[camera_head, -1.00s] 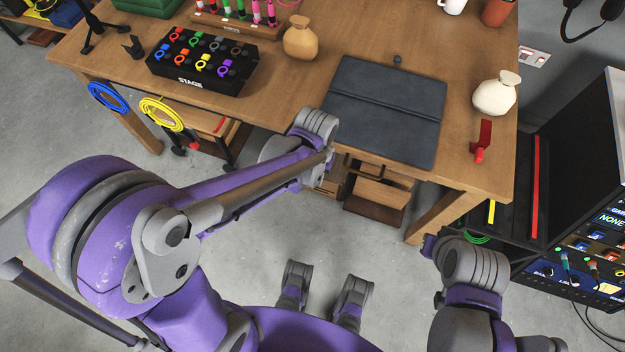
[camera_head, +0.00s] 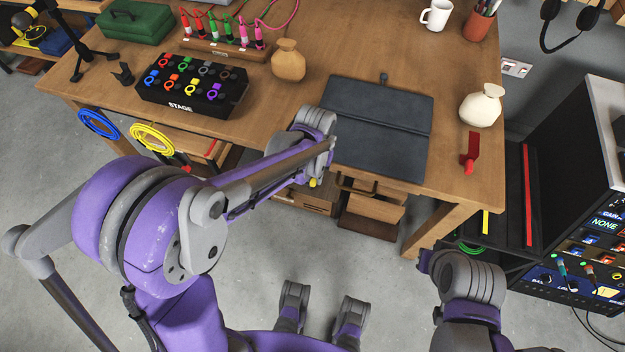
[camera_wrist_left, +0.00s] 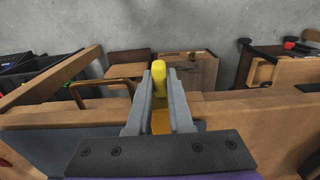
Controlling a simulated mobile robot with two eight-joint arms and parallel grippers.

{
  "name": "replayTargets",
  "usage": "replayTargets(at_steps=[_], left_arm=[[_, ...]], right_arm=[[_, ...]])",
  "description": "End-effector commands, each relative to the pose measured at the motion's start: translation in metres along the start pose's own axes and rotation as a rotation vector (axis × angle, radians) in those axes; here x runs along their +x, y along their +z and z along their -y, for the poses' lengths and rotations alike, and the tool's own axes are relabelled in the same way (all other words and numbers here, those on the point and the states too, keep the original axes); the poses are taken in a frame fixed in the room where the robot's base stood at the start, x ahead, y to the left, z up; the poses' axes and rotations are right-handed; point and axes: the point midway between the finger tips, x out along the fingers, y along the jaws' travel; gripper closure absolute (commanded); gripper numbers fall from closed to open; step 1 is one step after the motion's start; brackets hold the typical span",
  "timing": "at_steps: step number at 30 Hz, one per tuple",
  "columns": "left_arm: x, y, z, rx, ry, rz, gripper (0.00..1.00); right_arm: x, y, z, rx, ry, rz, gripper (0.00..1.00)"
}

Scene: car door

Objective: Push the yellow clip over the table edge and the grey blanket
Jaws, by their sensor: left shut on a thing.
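The yellow clip (camera_wrist_left: 160,70) sits between the fingers of my left gripper (camera_wrist_left: 160,95), which is shut on it, at the front table edge (camera_wrist_left: 225,105). In the head view a small yellow bit of the clip (camera_head: 313,183) shows just below my left wrist; the fingers are mostly hidden there by my arm. The dark grey blanket (camera_head: 376,130) lies flat on the table, its front part at the front edge. It also shows in the left wrist view (camera_wrist_left: 60,145), beside the gripper. Whether the clip's jaws straddle both blanket and edge I cannot tell.
The wooden table (camera_head: 300,100) holds a black STAGE box (camera_head: 193,85), a tan vase (camera_head: 288,62), a cream vase (camera_head: 481,106) and a red clamp (camera_head: 470,153) at the front right. Wooden crates (camera_head: 372,210) stand under it. A black equipment rack is at right.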

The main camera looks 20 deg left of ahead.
Motion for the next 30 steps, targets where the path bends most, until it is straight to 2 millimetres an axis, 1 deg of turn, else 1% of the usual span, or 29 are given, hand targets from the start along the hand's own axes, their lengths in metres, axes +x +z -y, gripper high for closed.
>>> replayTargets(at_steps=[6,12,26,27,29,30], left_arm=[[0.000,-0.014,0.000,0.000,0.000,0.000,1.00],[0.000,-0.022,0.000,0.000,0.000,0.000,1.00],[0.000,-0.026,0.000,0.000,0.000,0.000,1.00],[0.000,-0.026,0.000,0.000,0.000,0.000,0.79],[0.000,-0.026,0.000,0.000,0.000,0.000,0.68],[0.000,-0.026,0.000,0.000,0.000,0.000,0.61]], right_arm=[[0.001,0.000,0.000,0.000,0.000,0.000,1.00],[0.001,0.001,0.000,0.000,0.000,0.000,1.00],[0.001,0.001,0.000,0.000,0.000,0.000,1.00],[0.001,0.001,0.000,0.000,0.000,0.000,1.00],[0.001,0.001,0.000,0.000,0.000,0.000,1.00],[0.001,0.001,0.000,0.000,0.000,0.000,1.00]])
